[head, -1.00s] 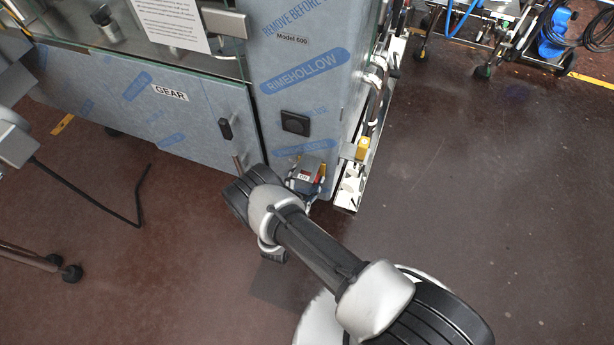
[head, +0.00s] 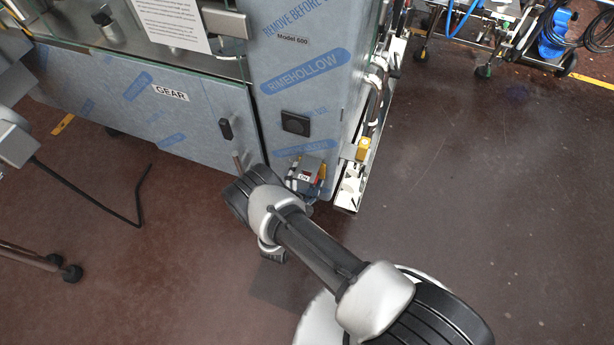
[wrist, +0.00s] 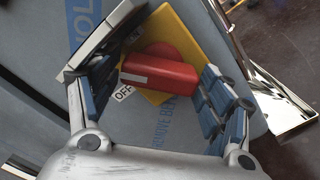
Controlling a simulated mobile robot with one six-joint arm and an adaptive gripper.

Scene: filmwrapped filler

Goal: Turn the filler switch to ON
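The filler switch has a red handle (wrist: 158,73) on a yellow plate (wrist: 190,40) in the wrist view. An "OFF" label (wrist: 123,93) sits by the handle's left end. I cannot tell whether the pads touch the handle. In the head view my wrist partly hides the gripper (head: 306,184).
The film-wrapped machine panel (head: 305,60) rises behind the switch. A black square fitting (head: 295,123) is above it. A door marked GEAR (head: 170,93) with a black handle (head: 226,129) is to the left. A white-metal rail (head: 350,185) stands close right.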

